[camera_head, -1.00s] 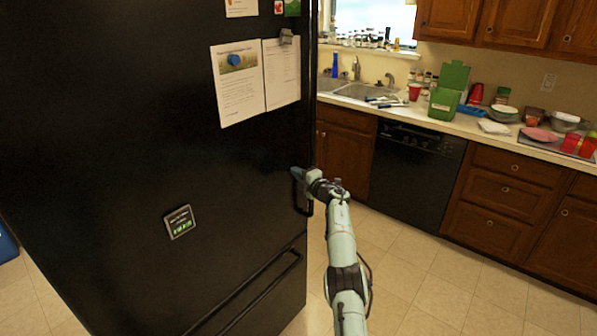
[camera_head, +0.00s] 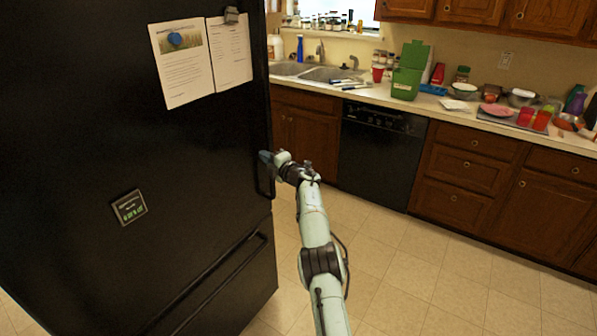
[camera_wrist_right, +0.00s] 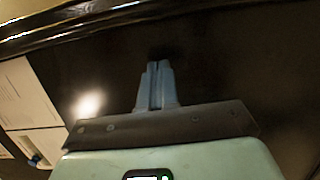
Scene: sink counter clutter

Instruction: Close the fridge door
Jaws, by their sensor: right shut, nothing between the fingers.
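The black fridge door (camera_head: 90,150) fills the left of the head view, with papers, magnets and a small framed card on its face. Its handle (camera_head: 265,182) is at the right edge, and a drawer handle (camera_head: 215,280) runs below. My right gripper (camera_head: 264,157) is at the door's right edge by the handle. In the right wrist view its two fingers (camera_wrist_right: 156,75) are together and empty, pointing at the dark door surface, close to it or touching; I cannot tell which. Whether the door is ajar is hard to tell. My left gripper is not in view.
A counter (camera_head: 460,110) with a sink (camera_head: 325,73), a green box (camera_head: 409,72), red cups and dishes runs along the back. A black dishwasher (camera_head: 375,155) and wooden cabinets (camera_head: 465,175) stand below it. The tiled floor (camera_head: 430,265) is clear.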

